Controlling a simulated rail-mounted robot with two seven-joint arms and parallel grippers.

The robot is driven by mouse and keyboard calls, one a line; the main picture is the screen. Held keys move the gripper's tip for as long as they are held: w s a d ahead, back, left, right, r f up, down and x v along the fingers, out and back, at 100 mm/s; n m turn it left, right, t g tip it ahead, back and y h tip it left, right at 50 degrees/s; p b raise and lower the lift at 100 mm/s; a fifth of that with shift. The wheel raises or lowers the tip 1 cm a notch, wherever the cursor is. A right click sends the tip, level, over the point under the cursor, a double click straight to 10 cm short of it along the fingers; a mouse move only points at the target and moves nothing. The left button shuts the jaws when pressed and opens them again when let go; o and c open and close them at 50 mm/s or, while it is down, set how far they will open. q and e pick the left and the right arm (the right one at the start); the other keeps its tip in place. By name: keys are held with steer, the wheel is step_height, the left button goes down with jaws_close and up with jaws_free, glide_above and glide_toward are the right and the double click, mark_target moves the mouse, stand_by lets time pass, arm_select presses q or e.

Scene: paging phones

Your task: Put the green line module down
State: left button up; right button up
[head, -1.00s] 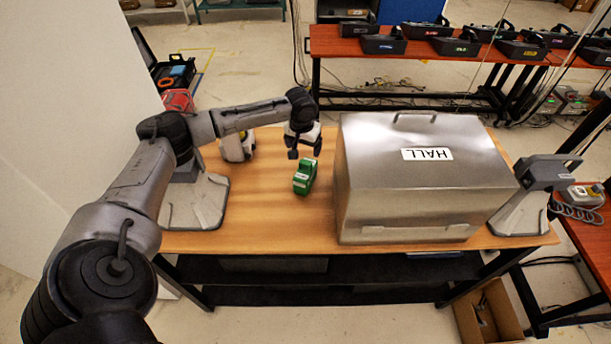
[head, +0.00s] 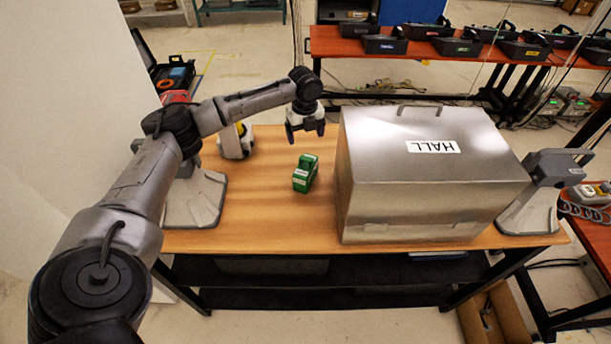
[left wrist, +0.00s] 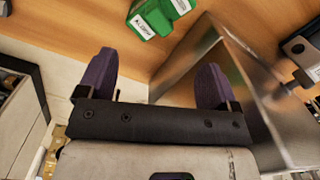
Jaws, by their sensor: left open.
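The green line module (head: 306,173) rests on the wooden table, left of the metal box marked HALL. It also shows at the top of the left wrist view (left wrist: 156,16), apart from the fingers. My left gripper (head: 305,132) is open and empty. It is above the table, behind the module in the head view, with clear space between them. In the left wrist view its two dark fingers (left wrist: 153,82) are spread wide with nothing between them. My right gripper is not in view.
The metal HALL box (head: 400,200) stands close to the module's right. A white device (head: 236,143) stands at the table's back left, and grey stands flank both ends. Bare table (head: 270,215) lies in front and left of the module. A red table (head: 340,42) with several black cases is behind.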

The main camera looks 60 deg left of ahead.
mark_target(306, 158)
arm_select(q)
steer(key=shift+w+f+m, duration=0.1)
steer(key=shift+f+m, duration=1.35)
steer(key=shift+f, duration=0.75)
steer(key=shift+s+f+m, duration=0.1)
steer(key=shift+f+m, duration=1.3)
steer(key=shift+f, duration=0.8)
steer(key=shift+w+f+m, duration=0.1)
steer(key=shift+f+m, duration=1.35)
steer(key=shift+f, duration=0.75)
steer(key=shift+r, duration=0.1)
steer(key=c, duration=1.3)
